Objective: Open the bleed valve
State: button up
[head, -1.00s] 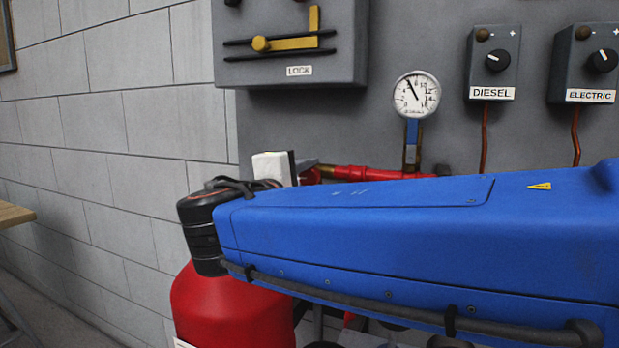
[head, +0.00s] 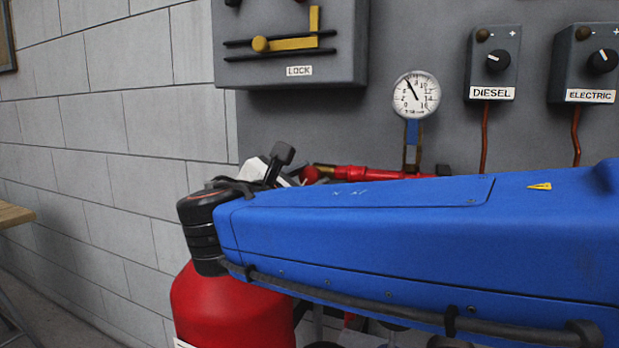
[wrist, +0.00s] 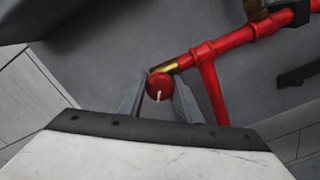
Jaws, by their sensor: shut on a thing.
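The bleed valve is a round red knob (wrist: 159,87) with a white mark on its face, at the end of a brass piece on a red pipe. In the wrist view, my gripper (wrist: 161,92) has one grey finger on each side of the knob and is shut on it. In the head view, the knob (head: 310,175) shows small just above my blue arm. My gripper (head: 296,172) is tilted there, and its fingers are partly hidden behind the arm.
The red pipe (head: 365,173) runs right along the grey panel. A pressure gauge (head: 416,95) is above it. The lock box (head: 290,45), diesel box (head: 492,62) and electric box (head: 588,64) are higher up. A red tank (head: 230,305) stands below my arm.

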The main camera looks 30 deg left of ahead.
jog(key=shift+f+n, duration=0.1)
jog(key=shift+n, duration=0.5)
jog(key=o, duration=1)
jog(key=s, duration=0.5)
jog(key=s+d, duration=0.1)
jog(key=s, duration=0.5)
jog(key=s+d, duration=0.1)
jog(key=s, duration=0.5)
jog(key=shift+s, duration=0.2)
